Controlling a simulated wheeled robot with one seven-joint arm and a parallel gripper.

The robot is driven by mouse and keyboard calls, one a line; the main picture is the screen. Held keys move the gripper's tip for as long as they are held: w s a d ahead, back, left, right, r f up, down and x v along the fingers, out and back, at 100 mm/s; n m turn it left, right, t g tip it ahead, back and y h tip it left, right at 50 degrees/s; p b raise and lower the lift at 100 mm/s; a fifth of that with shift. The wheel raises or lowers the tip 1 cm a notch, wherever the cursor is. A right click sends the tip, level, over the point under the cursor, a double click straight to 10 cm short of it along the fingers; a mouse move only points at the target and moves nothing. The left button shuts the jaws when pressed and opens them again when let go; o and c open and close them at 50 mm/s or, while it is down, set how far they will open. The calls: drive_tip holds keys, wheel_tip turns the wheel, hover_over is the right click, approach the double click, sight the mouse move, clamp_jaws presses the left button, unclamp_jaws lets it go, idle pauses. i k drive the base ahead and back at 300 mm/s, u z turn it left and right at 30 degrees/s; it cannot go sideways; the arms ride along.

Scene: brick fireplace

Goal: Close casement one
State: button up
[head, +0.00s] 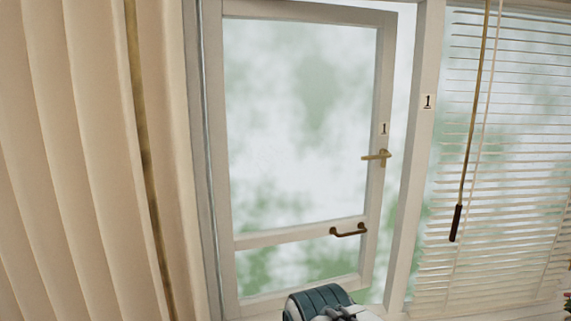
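Casement one (230,150) is a white-framed glazed sash, with a small "1" label on its right stile. It is hinged on the left and stands ajar. A gap shows between its right edge and the window frame post (413,160), which also bears a "1" label. A brass lever handle (378,157) sits on the right stile, pointing left. A brown pull handle (348,231) is on the lower crossbar. The top of my gripper (340,312) shows at the bottom edge, below the pull handle and apart from it in the picture. Its fingers cannot be made out.
A beige curtain (90,160) hangs at the left, up to the hinge side. A white slatted blind (520,150) covers the window at the right. A hanging wand (457,222) with a dark grip and a cord hang in front of the blind.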

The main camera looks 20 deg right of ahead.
sight(385, 23)
drive_tip(key=k, duration=1.3)
drive_tip(key=z, duration=0.65)
drive_tip(key=i, duration=0.55)
drive_tip(key=z, duration=0.65)
drive_tip(key=i, duration=0.85)
drive_tip(key=u, duration=0.25)
